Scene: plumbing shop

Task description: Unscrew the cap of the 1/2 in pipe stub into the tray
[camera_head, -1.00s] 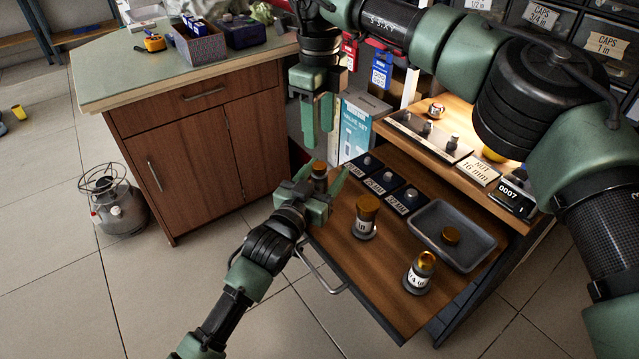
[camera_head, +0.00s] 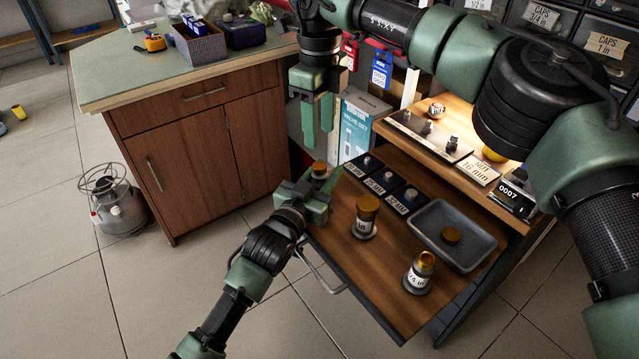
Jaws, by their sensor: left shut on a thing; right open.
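My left gripper (camera_head: 318,188) is shut on a small pipe stub at the left edge of the wooden board. The stub's brass-coloured cap (camera_head: 319,168) shows above the fingers; its body and label are hidden, so I cannot read its size. My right gripper (camera_head: 318,118) is open and empty, pointing down above that cap, with a gap between. The capped 1 in stub (camera_head: 364,226) and the 3/4 in stub (camera_head: 418,280) stand upright on the board.
Three dark labelled bins (camera_head: 386,181) line the board's back. A raised shelf (camera_head: 462,165) holds small fittings and a "NUT 16 mm" card. A wooden cabinet (camera_head: 205,150) stands to the left. My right arm covers part of the right side.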

